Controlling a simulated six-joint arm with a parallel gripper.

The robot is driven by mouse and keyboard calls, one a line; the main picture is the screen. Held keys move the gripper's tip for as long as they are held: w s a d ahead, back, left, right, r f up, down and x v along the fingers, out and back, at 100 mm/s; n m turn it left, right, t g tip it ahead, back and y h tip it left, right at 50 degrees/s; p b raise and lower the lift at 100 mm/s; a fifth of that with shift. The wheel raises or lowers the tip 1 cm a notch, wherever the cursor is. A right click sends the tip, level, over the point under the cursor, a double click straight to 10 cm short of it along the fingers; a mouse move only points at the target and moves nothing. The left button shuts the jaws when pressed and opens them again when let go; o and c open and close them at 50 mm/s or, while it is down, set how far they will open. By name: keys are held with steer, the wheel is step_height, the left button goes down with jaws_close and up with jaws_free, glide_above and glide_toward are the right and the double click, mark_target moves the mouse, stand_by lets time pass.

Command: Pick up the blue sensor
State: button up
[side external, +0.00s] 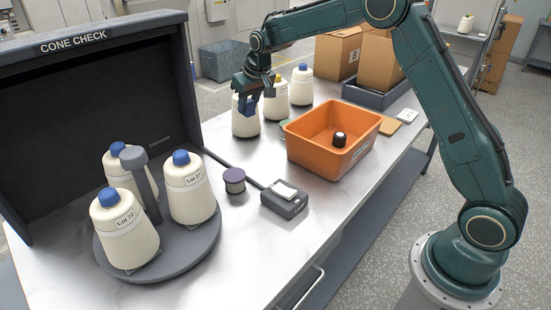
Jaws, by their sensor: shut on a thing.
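My gripper (247,104) is at the back of the table, right over a cream yarn cone (245,124) that stands upright there. It is shut on a blue piece (246,101) at the cone's top. The fingers hide much of this piece, so I cannot tell whether it is seated on the cone or clear of it. No other separate blue sensor stands out; similar blue tops sit on a cone further right (302,67) and on the cones at the left.
A dark turntable (160,268) holds several blue-topped cones before the CONE CHECK panel (80,38). A yellow-topped cone (276,100) stands close beside my gripper. An orange bin (300,152) holds a dark-and-white item. A purple-topped spool (234,181) and grey device (284,200) are nearer.

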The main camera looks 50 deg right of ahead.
steer(key=shift+r, duration=3)
steer(key=shift+a, duration=0.1)
